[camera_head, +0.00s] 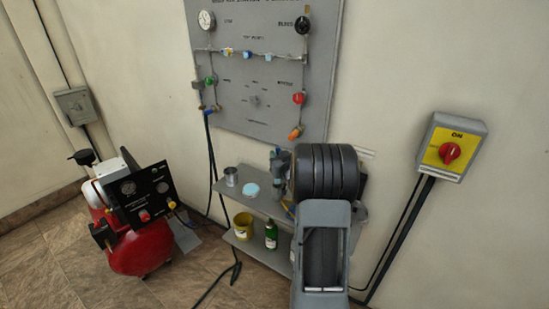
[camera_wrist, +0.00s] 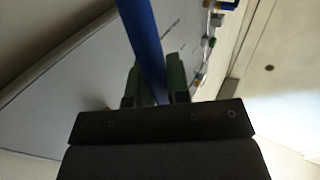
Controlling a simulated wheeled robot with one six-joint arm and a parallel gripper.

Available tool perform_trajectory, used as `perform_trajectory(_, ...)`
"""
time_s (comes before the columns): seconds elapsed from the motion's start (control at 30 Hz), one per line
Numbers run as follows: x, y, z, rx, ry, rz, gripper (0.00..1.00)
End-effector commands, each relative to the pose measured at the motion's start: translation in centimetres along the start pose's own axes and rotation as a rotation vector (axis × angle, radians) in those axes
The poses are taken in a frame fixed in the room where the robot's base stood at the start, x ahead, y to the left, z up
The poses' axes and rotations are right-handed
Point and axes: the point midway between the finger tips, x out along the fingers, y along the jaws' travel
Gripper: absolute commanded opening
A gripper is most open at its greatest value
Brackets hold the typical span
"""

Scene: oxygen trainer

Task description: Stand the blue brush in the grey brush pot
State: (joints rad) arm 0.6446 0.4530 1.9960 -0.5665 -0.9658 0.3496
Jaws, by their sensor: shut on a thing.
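The blue brush (camera_wrist: 146,40) shows in the wrist view as a long blue shaft. It passes between the green fingers of my gripper (camera_wrist: 157,82), which is shut on it. The brush runs out of the top of that view, so its far end is hidden. In the head view my arm covers most of the gripper, and I cannot make out the brush clearly. A grey metal pot (camera_head: 231,177) stands upright on the left part of the upper shelf, left of my arm and apart from it.
A pale blue disc (camera_head: 251,190) lies on the upper shelf (camera_head: 227,193) near the pot. A yellow mug (camera_head: 243,226) and a green bottle (camera_head: 271,236) stand on the lower shelf. A grey gauge panel (camera_head: 255,70) hangs above. A red compressor (camera_head: 140,250) stands at left.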

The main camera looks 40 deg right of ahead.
Motion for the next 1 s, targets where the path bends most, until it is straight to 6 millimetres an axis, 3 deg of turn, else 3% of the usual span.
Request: perform_trajectory(1.0, 0.0, 0.0, 4.5, 0.000, 0.000, 0.000, 0.00)
